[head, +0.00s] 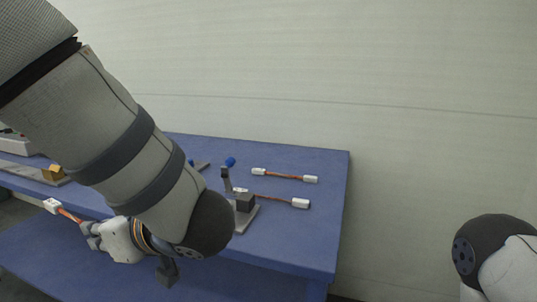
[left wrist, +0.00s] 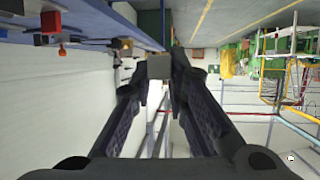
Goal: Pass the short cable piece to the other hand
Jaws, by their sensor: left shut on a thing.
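My left gripper (head: 92,232) is shut on a short cable piece (head: 69,215), low in front of the blue table at the left of the head view. The piece is orange-brown, and its white end block (head: 52,205) sticks out up and left from the fingers. Its other end is hidden by the gripper. In the left wrist view my left fingers (left wrist: 160,82) close in around a pale grey block (left wrist: 159,66) at their tips. My right gripper is out of view; only a rounded part of my right arm shows at the lower right.
Two similar cable pieces with white ends, one at the back (head: 285,175) and one nearer (head: 277,199), lie on the blue table (head: 318,240). A grey fixture with a dark block (head: 244,202) stands beside the nearer one. My left arm hides much of the table. Space right of the table is clear.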

